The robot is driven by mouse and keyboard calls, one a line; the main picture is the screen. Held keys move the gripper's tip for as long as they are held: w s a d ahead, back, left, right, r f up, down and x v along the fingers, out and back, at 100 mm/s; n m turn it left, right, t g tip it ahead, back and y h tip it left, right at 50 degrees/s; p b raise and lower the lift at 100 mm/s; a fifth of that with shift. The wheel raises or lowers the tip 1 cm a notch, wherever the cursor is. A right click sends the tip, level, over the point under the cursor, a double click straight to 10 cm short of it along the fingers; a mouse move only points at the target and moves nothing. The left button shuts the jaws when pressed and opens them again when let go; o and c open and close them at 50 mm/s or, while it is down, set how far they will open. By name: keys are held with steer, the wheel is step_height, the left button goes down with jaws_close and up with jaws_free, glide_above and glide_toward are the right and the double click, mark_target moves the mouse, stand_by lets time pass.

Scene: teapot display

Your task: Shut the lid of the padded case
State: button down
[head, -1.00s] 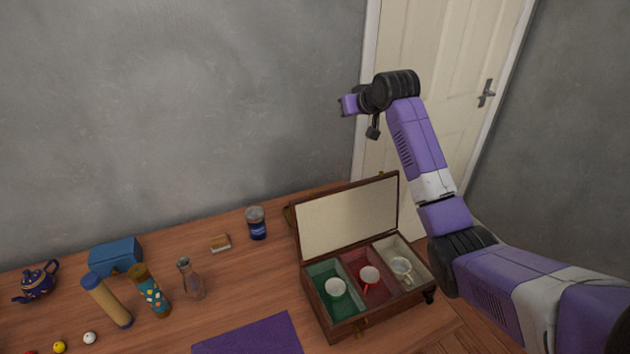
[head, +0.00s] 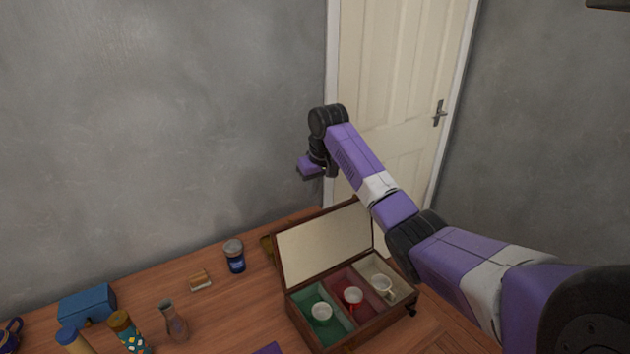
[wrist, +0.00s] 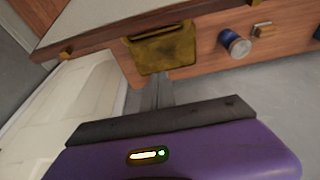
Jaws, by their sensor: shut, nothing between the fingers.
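The padded case (head: 345,345) is a brown wooden box at the table's right end. Its lid (head: 325,243) stands open, tilted back, with a cream lining. Green, red and cream compartments hold one cup each: a white cup (head: 321,312), a red-and-white cup (head: 353,297) and a pale cup (head: 382,284). My gripper (head: 318,165) is above and behind the lid's top edge, apart from it. In the wrist view my gripper's fingers (wrist: 160,90) are shut and empty, pointing down, with the lid's dark edge (wrist: 95,42) beyond them.
An olive-brown object (wrist: 162,47) sits behind the case, partly hidden in the head view. A blue jar (head: 235,257), a small box (head: 200,280) and a glass bottle (head: 174,320) stand left of it. A grey wall (head: 170,120) and door (head: 395,75) are close behind.

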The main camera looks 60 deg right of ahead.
steer(key=shift+s+a+f+p, duration=0.25)
steer(key=shift+s+f+p, duration=0.2)
steer(key=shift+f, duration=0.15)
steer(key=shift+s+a+f+p, duration=0.25)
steer(key=shift+s+f+p, duration=0.15)
steer(key=shift+f, duration=0.25)
steer(key=shift+s+a+f+p, duration=0.25)
steer(key=shift+s+f+p, duration=0.15)
steer(key=shift+f, duration=0.2)
steer(key=shift+s, duration=0.1)
